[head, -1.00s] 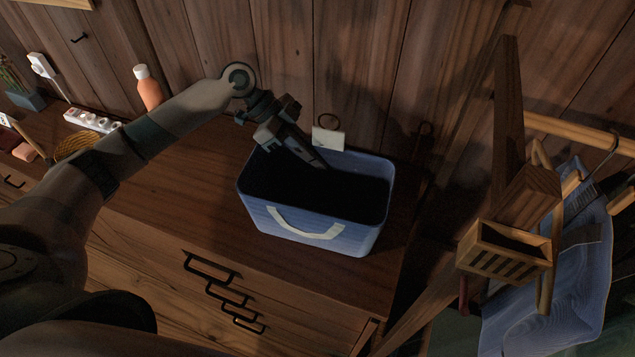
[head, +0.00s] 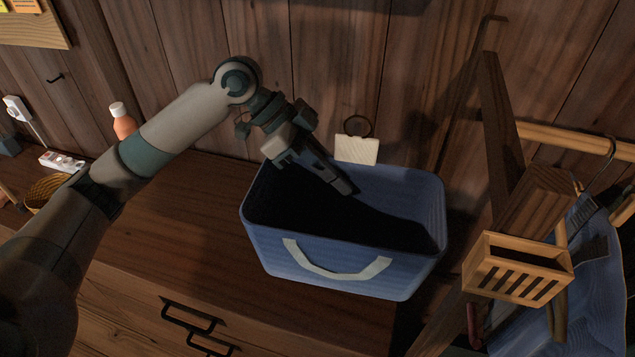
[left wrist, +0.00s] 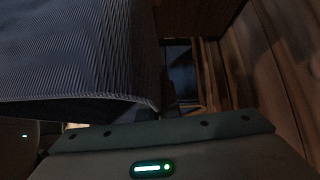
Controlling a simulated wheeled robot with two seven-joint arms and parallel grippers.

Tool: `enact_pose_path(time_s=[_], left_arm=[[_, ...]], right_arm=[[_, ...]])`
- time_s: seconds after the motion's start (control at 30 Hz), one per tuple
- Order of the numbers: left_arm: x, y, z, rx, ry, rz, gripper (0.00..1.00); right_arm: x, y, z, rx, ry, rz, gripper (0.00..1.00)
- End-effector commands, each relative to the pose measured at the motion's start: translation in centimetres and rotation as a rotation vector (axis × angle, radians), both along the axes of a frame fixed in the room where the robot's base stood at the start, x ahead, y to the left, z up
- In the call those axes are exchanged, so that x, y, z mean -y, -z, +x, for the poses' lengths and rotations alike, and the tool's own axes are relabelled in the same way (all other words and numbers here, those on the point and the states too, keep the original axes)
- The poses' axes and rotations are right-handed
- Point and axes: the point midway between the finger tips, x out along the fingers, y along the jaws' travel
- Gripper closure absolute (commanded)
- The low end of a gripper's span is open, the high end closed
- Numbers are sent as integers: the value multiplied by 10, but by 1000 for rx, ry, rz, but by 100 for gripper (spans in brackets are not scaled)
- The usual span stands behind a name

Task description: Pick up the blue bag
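The blue bag (head: 330,262) is an open, box-shaped fabric bag with a pale handle (head: 335,265) on its front side. It stands upright on the wooden dresser, close to the back wall. Its inside is in dark shadow. My left gripper (head: 340,184) reaches over the back left part of the bag, its fingers slanting down at the opening near the back rim. I cannot tell whether the fingers touch the rim or are closed. In the left wrist view, ribbed blue cloth (left wrist: 80,50) fills the upper left, close to the camera. My right gripper is not in view.
An orange bottle (head: 123,121), a power strip (head: 62,161) and a wicker basket (head: 46,190) stand on the left of the dresser (head: 190,230). A white tag (head: 357,150) shows behind the bag. A wooden rack with a slatted box (head: 515,272) and blue clothing stands right.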

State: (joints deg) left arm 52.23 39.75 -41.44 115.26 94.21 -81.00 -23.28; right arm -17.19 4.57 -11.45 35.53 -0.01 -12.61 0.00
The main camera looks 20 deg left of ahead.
Motion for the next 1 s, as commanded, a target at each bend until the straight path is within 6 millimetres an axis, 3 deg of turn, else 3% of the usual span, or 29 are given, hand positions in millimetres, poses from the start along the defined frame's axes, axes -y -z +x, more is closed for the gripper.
enact_pose_path(time_s=[0.3,1.0], left_arm=[[21,-14,-9,1,-1,-1,100],[21,-14,-9,-1,-1,-1,100]], right_arm=[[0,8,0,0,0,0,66],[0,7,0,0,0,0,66]])
